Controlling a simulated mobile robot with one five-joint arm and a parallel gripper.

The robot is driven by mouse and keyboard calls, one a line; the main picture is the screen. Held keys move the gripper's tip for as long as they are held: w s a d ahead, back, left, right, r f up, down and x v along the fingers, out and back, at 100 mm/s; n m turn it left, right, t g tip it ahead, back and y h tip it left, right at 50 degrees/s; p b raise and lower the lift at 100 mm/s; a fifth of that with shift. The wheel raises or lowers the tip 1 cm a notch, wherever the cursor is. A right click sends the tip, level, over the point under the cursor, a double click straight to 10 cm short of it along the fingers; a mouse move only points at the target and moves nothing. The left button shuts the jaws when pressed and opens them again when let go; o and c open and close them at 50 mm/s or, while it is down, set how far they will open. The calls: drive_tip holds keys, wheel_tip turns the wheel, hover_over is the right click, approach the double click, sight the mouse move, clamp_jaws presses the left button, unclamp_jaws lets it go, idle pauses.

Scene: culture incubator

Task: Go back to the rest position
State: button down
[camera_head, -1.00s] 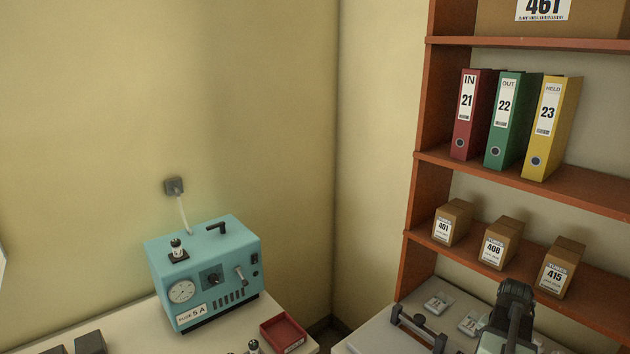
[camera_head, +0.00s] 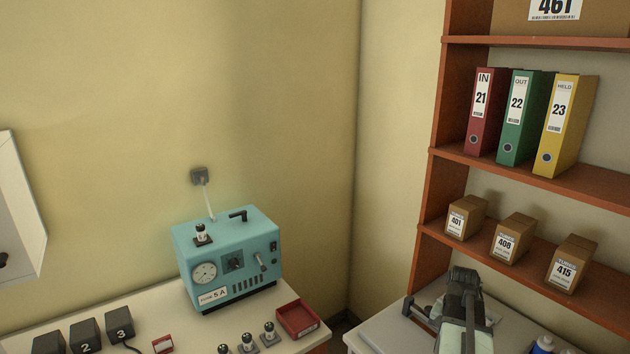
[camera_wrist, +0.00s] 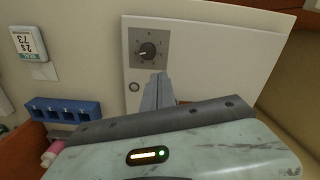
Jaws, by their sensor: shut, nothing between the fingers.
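My gripper (camera_wrist: 158,92) shows in the wrist view, its grey fingers shut with nothing between them. The fingers appear in front of a white panel (camera_wrist: 215,60) with a round dial (camera_wrist: 147,50). I cannot tell whether they touch the panel. In the head view, my arm (camera_head: 462,310) stands folded at the lower right, over the bench in front of the shelves. I cannot make out the fingertips there.
A blue slotted rack (camera_wrist: 68,111) is left of my gripper. A teal machine (camera_head: 228,260) and a red tray (camera_head: 298,318) stand on the left bench. Orange shelves (camera_head: 610,195) with binders and boxes rise behind my arm. A blue-capped bottle (camera_head: 543,344) is right of it.

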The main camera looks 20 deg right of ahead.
drive_tip(key=w+a+n, duration=0.2)
drive_tip(key=w+a, duration=0.2)
drive_tip(key=a, duration=0.5)
drive_tip(key=w+a+n, duration=0.2)
drive_tip(key=w+a, duration=0.3)
drive_tip(key=a, duration=0.4)
drive_tip(key=a+f+n+b, duration=0.1)
drive_tip(key=a+n, duration=0.6)
drive_tip(key=a, duration=1.3)
drive_tip(key=shift+s+a, duration=0.25)
drive_tip(key=shift+s, duration=0.05)
